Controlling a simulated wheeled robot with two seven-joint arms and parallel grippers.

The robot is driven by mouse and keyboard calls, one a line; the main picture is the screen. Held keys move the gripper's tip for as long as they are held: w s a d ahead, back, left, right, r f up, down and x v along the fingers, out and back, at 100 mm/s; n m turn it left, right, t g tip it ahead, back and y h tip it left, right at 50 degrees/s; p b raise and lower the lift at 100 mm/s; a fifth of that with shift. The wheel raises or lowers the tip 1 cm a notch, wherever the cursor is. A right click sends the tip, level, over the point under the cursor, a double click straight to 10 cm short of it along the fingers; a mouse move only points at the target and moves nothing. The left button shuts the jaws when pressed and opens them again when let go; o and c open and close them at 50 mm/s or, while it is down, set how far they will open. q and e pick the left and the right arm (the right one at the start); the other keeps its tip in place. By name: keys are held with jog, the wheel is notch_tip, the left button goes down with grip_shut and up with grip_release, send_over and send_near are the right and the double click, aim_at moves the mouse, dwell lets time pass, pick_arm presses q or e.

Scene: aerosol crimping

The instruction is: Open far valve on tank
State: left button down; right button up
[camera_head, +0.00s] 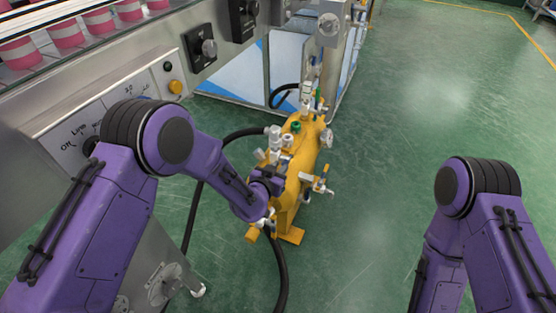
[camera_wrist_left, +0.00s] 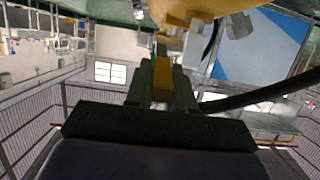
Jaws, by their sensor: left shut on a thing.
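The yellow tank (camera_head: 303,150) stands on the green floor, with several valves and fittings on it. At its far end there are upright fittings (camera_head: 318,104) and a grey handwheel (camera_head: 327,138). A valve (camera_head: 321,183) sticks out on its right side. My left gripper (camera_head: 269,183) is at the near left side of the tank. In the left wrist view its fingers (camera_wrist_left: 162,82) are shut on a small yellow valve handle (camera_wrist_left: 162,72), just below the yellow tank body (camera_wrist_left: 190,8). The gripper partly hides that valve in the head view. My right arm is at the right; its gripper is out of view.
A steel machine with a control panel (camera_head: 110,105) and knobs stands along the left. Pink striped cans (camera_head: 66,33) stand on it. A black hose (camera_head: 279,270) runs down beside the tank. The green floor (camera_head: 400,130) right of the tank is clear.

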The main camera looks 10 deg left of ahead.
pick_arm(q)
jog(key=r+g+p, duration=0.1)
jog(key=p, duration=0.1)
jog(key=w+r+g+p, duration=0.1)
jog(key=p, duration=0.1)
jog(key=shift+d+y, duration=0.15)
jog(key=shift+y, duration=0.25)
jog(key=shift+w+g+p, duration=0.1)
jog(key=shift+g+p, duration=0.5)
jog(key=shift+p, duration=0.1)
pick_arm(e)
notch_tip(320, 180, up, 7)
pick_arm(q)
jog(key=c, duration=1.1)
grip_release()
jog(key=shift+o, duration=0.2)
jog(key=p+v, duration=0.2)
jog(key=v, duration=0.8)
jog(key=shift+s+r, duration=0.25)
pick_arm(e)
notch_tip(320, 180, up, 2)
pick_arm(q)
jog(key=shift+d, duration=0.1)
